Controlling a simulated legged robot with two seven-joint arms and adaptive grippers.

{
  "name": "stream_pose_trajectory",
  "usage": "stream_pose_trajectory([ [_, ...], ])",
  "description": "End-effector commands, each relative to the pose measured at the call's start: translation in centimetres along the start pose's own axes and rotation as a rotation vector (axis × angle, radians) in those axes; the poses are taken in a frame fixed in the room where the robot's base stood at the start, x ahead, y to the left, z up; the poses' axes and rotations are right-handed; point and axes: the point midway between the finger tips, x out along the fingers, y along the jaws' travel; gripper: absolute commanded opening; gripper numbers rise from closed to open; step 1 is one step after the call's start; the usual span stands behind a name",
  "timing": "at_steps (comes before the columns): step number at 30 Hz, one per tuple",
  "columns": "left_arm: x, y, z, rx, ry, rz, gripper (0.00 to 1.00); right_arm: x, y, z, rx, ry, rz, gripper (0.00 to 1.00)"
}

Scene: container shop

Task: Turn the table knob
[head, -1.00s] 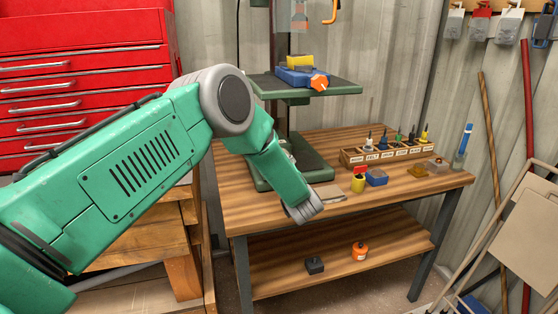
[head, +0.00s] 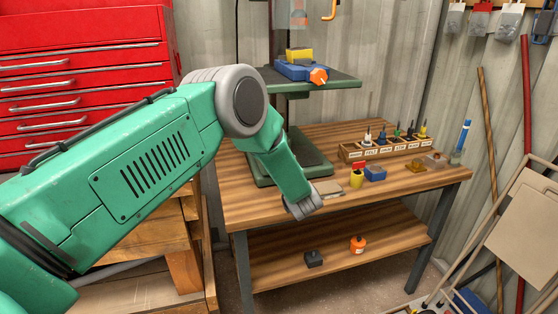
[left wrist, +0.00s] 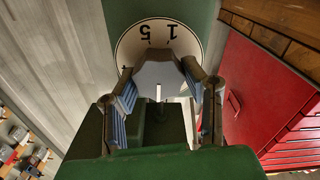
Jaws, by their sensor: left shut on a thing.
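In the left wrist view my left gripper (left wrist: 161,88) has its two fingers, with blue-striped pads, on either side of a pale grey knob (left wrist: 160,74). It is shut on this knob. Behind the knob is a white round dial (left wrist: 129,46) with black numbers, on a green column. In the head view the drill press's green table (head: 330,82) and green base (head: 318,165) show. There the left gripper and the knob are hidden, and only my arm shows. My right gripper is in neither view.
A blue and yellow vise (head: 300,67) sits on the press table. The wooden workbench (head: 245,203) holds a bit rack (head: 390,150), a yellow cup (head: 356,180) and a blue box (head: 375,173). A red tool cabinet (head: 85,30) is at left, and a folding chair (head: 525,215) at right.

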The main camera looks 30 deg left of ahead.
Motion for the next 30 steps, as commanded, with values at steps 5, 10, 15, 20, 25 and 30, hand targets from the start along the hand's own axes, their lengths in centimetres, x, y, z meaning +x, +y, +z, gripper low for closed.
stream_pose_trajectory([
  [5, -0.1, 0.0, 0.2, 0.001, -0.005, 0.002, 0.09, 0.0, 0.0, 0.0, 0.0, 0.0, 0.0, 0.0],
  [10, -0.1, 0.0, 0.1, 0.0, -0.003, 0.002, 0.58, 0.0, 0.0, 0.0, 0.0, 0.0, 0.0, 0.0],
  [15, -0.1, -0.1, 0.0, -0.001, -0.001, 0.001, 0.58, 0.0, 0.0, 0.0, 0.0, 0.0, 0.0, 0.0],
  [20, -1.0, 0.0, 0.0, -0.002, -0.003, 0.002, 0.58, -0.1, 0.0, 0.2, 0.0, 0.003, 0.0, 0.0],
  [25, -4.1, 0.1, 0.1, 0.001, -0.005, 0.005, 0.58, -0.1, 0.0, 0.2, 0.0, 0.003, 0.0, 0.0],
  [30, -7.8, 0.1, 0.2, 0.001, -0.005, 0.004, 0.58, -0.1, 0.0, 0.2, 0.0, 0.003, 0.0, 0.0],
])
